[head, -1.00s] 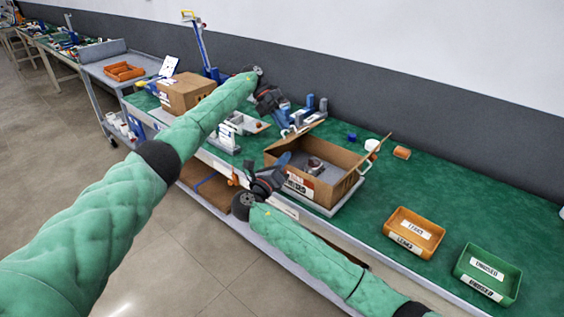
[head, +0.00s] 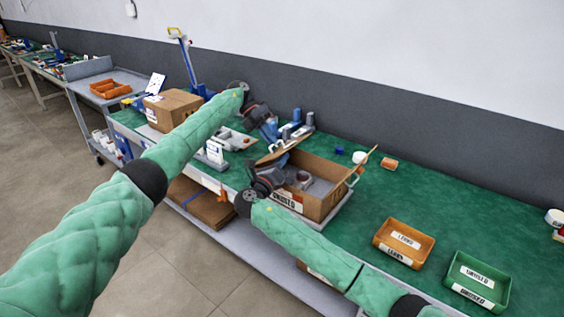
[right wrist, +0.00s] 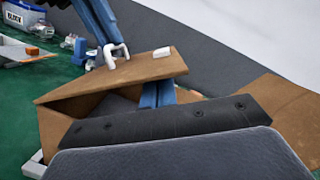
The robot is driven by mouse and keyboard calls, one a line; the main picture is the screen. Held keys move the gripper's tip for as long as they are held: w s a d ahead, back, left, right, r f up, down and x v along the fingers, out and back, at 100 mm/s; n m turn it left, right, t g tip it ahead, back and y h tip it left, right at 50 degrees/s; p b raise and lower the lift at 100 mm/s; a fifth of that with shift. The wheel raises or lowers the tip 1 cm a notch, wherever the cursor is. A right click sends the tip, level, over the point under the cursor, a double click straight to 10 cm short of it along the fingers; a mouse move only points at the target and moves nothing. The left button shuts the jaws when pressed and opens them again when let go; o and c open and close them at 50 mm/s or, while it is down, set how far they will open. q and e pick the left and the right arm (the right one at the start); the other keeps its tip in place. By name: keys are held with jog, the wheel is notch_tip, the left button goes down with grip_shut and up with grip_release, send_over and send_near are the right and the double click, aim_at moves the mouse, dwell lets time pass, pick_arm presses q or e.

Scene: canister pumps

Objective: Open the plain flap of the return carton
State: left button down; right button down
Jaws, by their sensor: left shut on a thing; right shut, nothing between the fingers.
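An orange bin (head: 381,251) and a green bin (head: 459,287) stand to the right. A closed carton (head: 172,110) is at the left, beside a grey cart (head: 90,75). Small blue, white and orange items lie behind the carton. Green bench top is clear between carton and bins.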

pick_arm(q)
jog(key=shift+f, duration=0.1)
pick_arm(e)
jog(key=shift+w+a+r, duration=0.2)
jog(key=shift+a+r, duration=0.15)
jog(key=shift+r, duration=0.2)
pick_arm(q)
jog(key=c, duration=1.6)
grip_release()
jog(key=shift+d, duration=0.1)
pick_arm(e)
jog(key=shift+d, duration=0.1)
pick_arm(q)
jog(key=shift+o, duration=0.2)
